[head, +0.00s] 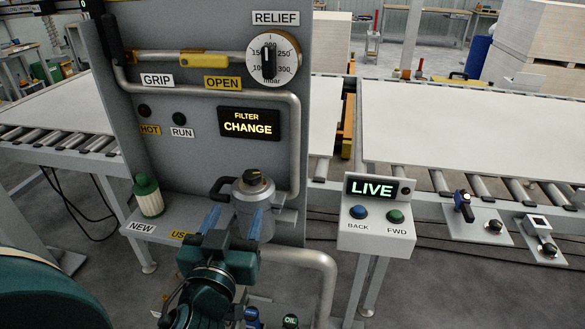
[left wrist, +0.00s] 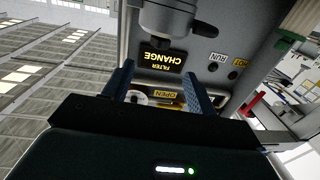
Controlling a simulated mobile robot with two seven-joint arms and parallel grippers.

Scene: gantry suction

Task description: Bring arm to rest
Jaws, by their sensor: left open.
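My left arm (head: 205,285) reaches in from the bottom of the head view. My left gripper (head: 233,221) is open, its two blue fingers spread in front of a grey metal filter housing (head: 265,219) on the panel. It is empty. In the left wrist view the open gripper (left wrist: 158,85) has nothing between its fingers except the panel face seen beyond. Whether a finger touches the housing cannot be told. My right gripper is not in view.
The grey panel (head: 190,140) carries a dial (head: 273,60), a FILTER CHANGE display (head: 249,122) and pipes. A green and white filter (head: 148,196) stands on the shelf marked NEW. A LIVE control box (head: 375,214) stands at right. Roller conveyors with pale boards (head: 470,130) lie behind.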

